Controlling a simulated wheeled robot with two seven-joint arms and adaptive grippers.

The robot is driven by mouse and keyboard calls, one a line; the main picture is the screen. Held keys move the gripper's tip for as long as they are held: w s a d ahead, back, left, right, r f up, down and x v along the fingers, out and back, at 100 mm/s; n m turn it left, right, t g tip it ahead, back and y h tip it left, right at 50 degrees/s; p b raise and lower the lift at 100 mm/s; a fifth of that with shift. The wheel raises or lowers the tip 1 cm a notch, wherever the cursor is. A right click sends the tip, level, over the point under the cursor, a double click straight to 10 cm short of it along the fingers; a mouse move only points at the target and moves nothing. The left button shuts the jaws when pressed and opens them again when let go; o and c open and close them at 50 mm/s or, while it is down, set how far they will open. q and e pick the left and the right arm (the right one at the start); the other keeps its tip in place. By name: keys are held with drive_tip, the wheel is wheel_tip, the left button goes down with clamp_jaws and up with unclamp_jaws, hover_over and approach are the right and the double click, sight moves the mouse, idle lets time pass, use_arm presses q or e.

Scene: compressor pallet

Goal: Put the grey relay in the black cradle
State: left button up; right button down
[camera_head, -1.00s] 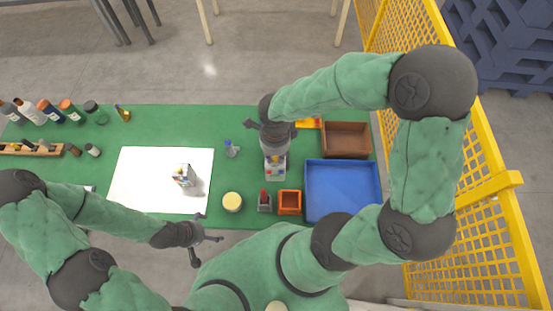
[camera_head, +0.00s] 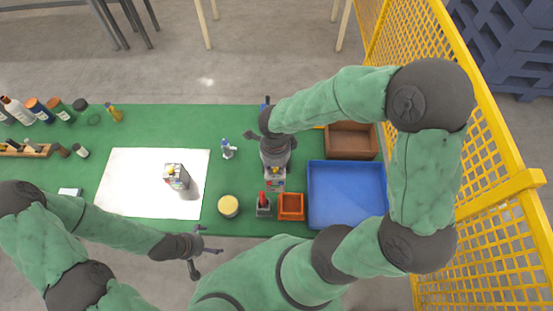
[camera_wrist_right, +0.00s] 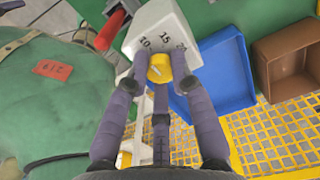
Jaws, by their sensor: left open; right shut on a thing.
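My right gripper (camera_head: 275,165) is over the right half of the green table. In the right wrist view its fingers (camera_wrist_right: 160,75) are shut on a light grey box, the grey relay (camera_wrist_right: 165,30), around its yellow dial; numbers are printed beside the dial. In the head view the relay (camera_head: 275,184) shows only partly below the gripper. My left gripper (camera_head: 198,250) is open and empty off the table's front edge. I cannot clearly make out the black cradle; the right arm hides part of the table.
A dark block with a red lever (camera_head: 263,205) and an orange open box (camera_head: 291,207) stand just in front of the relay. A blue tray (camera_head: 347,222) and brown tray (camera_head: 350,152) are to the right. A grey unit (camera_head: 176,177) stands on a white sheet (camera_head: 130,190). Yellow fencing (camera_head: 490,200) borders the right.

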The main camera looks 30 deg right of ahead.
drive_tip(key=w+d+f, duration=0.7)
drive_tip(key=w, duration=0.4)
drive_tip(key=shift+w+d+f+p, duration=0.15)
drive_tip(key=shift+w+f+p, duration=0.15)
drive_tip(key=shift+w+f, duration=0.1)
drive_tip(key=shift+f, duration=0.2)
drive_tip(key=c, duration=1.1)
unclamp_jaws()
drive_tip(key=shift+r, duration=0.1)
wheel_tip(320, 180, up, 12)
drive_tip(key=shift+r, duration=0.1)
